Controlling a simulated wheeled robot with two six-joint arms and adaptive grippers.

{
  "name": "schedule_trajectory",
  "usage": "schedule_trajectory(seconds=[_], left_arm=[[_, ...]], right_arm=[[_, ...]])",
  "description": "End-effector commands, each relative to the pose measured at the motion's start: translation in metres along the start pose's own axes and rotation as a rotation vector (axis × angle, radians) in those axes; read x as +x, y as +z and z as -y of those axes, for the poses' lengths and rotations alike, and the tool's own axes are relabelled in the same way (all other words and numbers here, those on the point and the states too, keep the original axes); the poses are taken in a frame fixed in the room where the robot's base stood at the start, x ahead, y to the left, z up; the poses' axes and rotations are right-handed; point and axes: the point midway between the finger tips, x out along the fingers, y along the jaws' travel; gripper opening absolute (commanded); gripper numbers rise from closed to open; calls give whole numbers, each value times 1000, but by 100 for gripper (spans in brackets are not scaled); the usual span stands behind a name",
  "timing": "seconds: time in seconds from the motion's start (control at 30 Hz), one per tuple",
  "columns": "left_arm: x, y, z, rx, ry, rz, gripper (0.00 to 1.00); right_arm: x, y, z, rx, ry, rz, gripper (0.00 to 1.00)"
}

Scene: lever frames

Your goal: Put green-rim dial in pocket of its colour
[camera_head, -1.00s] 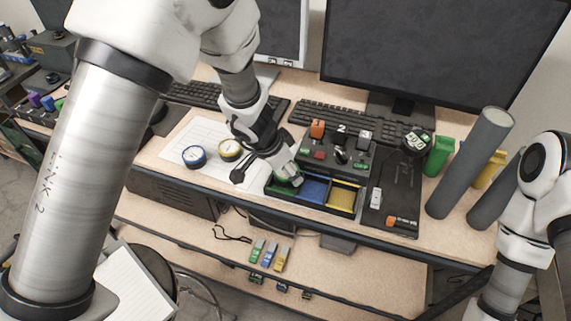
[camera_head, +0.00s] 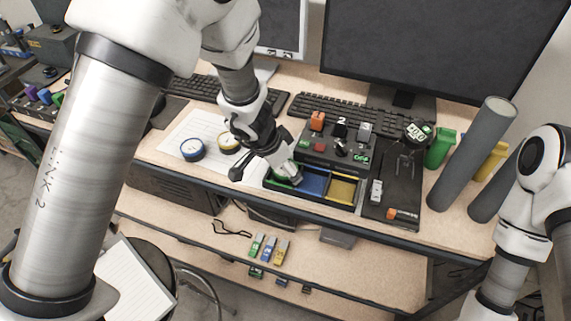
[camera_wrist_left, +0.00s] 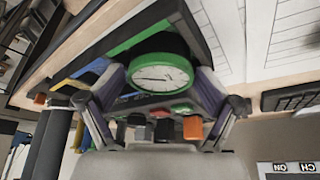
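The green-rim dial (camera_wrist_left: 162,73) has a white face and lies face up at the green pocket (camera_wrist_left: 133,36) of the dark tray. My left gripper (camera_head: 287,174) is over the green pocket at the left end of the tray (camera_head: 312,203). In the left wrist view its two fingers (camera_wrist_left: 161,75) stand on either side of the dial, with what looks like a narrow gap at each side, so it appears open. In the head view the fingers mostly hide the dial. The blue pocket (camera_head: 313,186) and yellow pocket (camera_head: 343,191) look empty. My right gripper is out of view.
A blue-rim dial (camera_head: 192,149) and a yellow-rim dial (camera_head: 229,141) lie on white paper left of the gripper. A control box (camera_head: 335,150) with levers stands behind the tray. A black panel (camera_head: 397,185) and grey cylinders (camera_head: 472,155) are to the right.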

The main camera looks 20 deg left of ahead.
Motion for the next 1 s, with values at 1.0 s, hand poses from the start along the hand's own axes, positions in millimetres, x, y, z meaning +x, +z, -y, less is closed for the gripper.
schedule_trajectory(seconds=[1.0], left_arm=[[-80,53,6,-102,-32,141,85]], right_arm=[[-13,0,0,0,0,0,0]])
